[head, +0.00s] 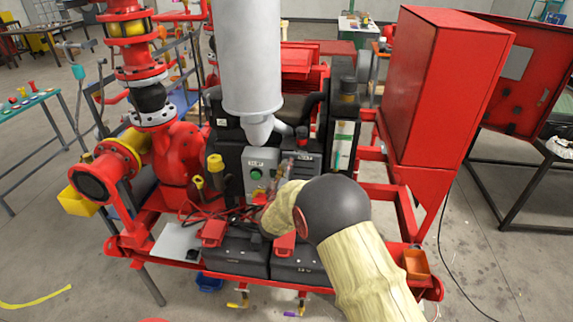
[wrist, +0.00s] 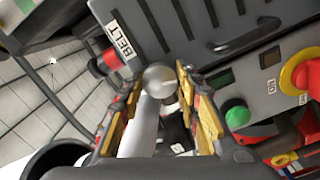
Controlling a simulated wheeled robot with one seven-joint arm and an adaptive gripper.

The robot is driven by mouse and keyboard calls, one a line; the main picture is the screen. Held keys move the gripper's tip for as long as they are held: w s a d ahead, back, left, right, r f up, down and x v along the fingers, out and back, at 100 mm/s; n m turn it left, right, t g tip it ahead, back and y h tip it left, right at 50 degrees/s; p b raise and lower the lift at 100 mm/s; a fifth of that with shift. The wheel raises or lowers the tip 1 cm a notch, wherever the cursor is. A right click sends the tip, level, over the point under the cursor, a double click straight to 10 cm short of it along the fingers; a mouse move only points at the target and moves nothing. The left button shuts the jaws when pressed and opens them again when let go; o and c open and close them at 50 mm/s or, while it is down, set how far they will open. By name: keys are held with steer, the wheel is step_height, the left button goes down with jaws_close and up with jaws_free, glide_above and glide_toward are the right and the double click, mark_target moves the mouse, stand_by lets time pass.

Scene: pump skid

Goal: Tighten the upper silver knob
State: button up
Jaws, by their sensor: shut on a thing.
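A shiny silver knob (wrist: 160,78) with a round ball end and a pale shaft shows in the wrist view. It lies between the yellow-padded fingers of my gripper (wrist: 161,88), one finger on each side. The gripper is shut on it. Part of the shaft runs back toward the camera, and the pads hide some of the knob's sides. In the head view my gripper (head: 284,170) is small in front of the grey control box, partly hidden by my own arm. The knob cannot be made out there.
The grey control box (head: 254,162) carries a green button (wrist: 237,113) and a yellow-and-red stop button (wrist: 304,77). A dark panel bears a BELT label (wrist: 120,42). A large red cabinet (head: 446,80) stands at right. Black batteries (head: 233,258) sit below.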

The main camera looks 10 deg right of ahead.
steer(key=shift+n+p, duration=0.4)
steer(key=shift+n, duration=0.5)
steer(key=o, duration=1.2)
steer(key=shift+c, duration=0.2)
steer(key=v, duration=1.2)
steer(key=shift+a+f, duration=0.1)
